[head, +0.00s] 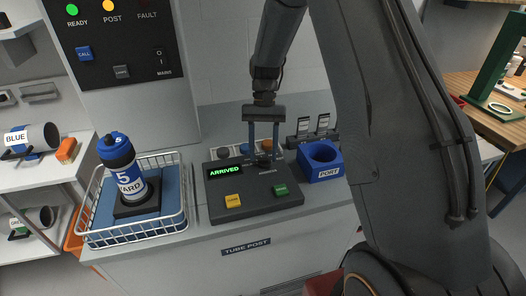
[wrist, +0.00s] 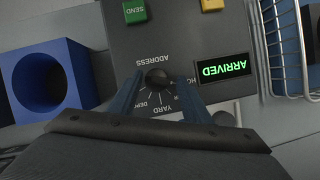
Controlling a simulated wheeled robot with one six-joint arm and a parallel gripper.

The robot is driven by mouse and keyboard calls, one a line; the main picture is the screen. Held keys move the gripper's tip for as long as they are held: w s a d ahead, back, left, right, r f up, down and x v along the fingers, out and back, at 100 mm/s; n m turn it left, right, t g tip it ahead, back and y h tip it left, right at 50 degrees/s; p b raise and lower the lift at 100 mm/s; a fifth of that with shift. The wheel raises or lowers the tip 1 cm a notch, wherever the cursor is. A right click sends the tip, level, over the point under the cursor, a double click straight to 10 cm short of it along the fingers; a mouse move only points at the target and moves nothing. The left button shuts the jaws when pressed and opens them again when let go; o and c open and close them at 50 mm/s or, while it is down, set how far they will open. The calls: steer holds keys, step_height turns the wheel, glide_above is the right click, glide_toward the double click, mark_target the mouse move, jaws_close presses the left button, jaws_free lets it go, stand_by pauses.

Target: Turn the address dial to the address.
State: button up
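The address dial (wrist: 157,78) is a small black knob on the dark control panel (head: 290,205). In the wrist view its label ADDRESS and scale appear upside down, with YARD readable and other words partly covered by the fingers. Which mark the knob points to is unclear. My gripper (head: 264,150) reaches down over the panel. In the wrist view its blue fingers (wrist: 160,95) stand apart on either side of the dial, with gaps between them and the knob. The panel display (head: 226,171) reads ARRIVED in green.
A blue carrier (head: 118,155) labelled 5 YARD stands upright in a wire basket (head: 135,232) left of the panel. A yellow button (head: 233,201) and green SEND button (head: 280,190) sit on the panel's front.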

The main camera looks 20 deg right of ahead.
steer(key=b+v, duration=0.2)
steer(key=v, duration=0.6)
stand_by(0.4)
